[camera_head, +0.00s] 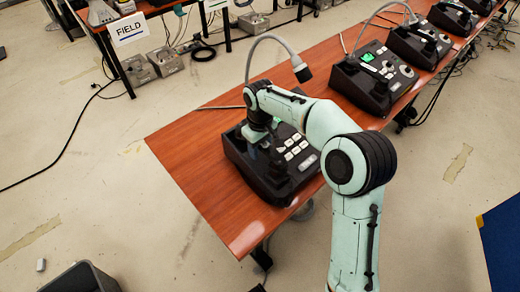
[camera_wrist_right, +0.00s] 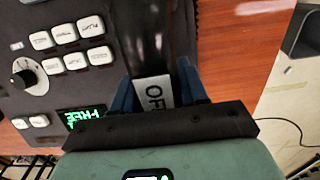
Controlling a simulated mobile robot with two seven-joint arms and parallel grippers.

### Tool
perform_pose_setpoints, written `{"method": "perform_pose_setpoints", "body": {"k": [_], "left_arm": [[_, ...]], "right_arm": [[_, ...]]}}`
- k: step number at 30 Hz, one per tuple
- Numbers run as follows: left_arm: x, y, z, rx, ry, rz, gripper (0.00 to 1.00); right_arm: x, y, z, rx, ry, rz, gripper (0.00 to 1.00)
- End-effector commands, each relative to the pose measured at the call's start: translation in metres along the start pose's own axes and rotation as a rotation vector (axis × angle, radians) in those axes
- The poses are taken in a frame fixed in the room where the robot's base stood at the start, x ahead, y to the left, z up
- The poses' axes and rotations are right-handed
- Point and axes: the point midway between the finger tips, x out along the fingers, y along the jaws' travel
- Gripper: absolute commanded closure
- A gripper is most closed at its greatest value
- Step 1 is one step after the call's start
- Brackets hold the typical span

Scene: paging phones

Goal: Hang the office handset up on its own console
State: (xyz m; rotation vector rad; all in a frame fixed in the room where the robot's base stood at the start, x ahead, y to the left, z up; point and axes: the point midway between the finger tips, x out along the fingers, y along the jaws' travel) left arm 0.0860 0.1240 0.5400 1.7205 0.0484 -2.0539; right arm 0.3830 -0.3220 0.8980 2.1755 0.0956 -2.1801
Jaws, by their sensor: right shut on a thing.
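The office handset (camera_wrist_right: 150,30) is a dark bar with a white label reading "OF", the rest of it hidden by my gripper. My right gripper (camera_wrist_right: 157,88) is shut on it, with a blue finger on each side of the label. The black console (camera_head: 302,162), with white keys, sits on the near end of the wooden table. In the wrist view the console (camera_wrist_right: 85,90) shows a knob and a green "FREE" display beside the handset. In the head view my right gripper (camera_head: 257,138) is over the console's left side. I cannot tell whether the handset touches the cradle. My left gripper is out of view.
A gooseneck microphone (camera_head: 300,70) arches behind the console. Several similar consoles (camera_head: 372,75) stand farther along the wooden table (camera_head: 195,150). A "FIELD" sign (camera_head: 130,29) hangs on another table at the back left. A dark bin (camera_head: 82,280) stands at the bottom left.

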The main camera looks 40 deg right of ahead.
Motion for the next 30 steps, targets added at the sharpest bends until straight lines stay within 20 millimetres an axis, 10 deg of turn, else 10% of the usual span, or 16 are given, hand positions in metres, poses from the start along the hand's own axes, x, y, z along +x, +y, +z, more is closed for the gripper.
{"method": "perform_pose_setpoints", "body": {"k": [14, 15, 17, 30], "left_arm": [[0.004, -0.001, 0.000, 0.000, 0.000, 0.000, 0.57], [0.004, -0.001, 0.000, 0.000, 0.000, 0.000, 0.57], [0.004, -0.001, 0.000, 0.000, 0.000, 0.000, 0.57], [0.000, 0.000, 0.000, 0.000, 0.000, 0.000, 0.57]], "right_arm": [[0.017, 0.000, 0.000, 0.001, 0.003, 0.001, 0.97], [0.018, 0.000, 0.000, 0.001, 0.002, 0.000, 0.51], [0.017, 0.000, 0.000, 0.001, 0.002, 0.000, 0.32], [0.005, 0.000, 0.000, 0.001, 0.004, 0.001, 0.32]]}}
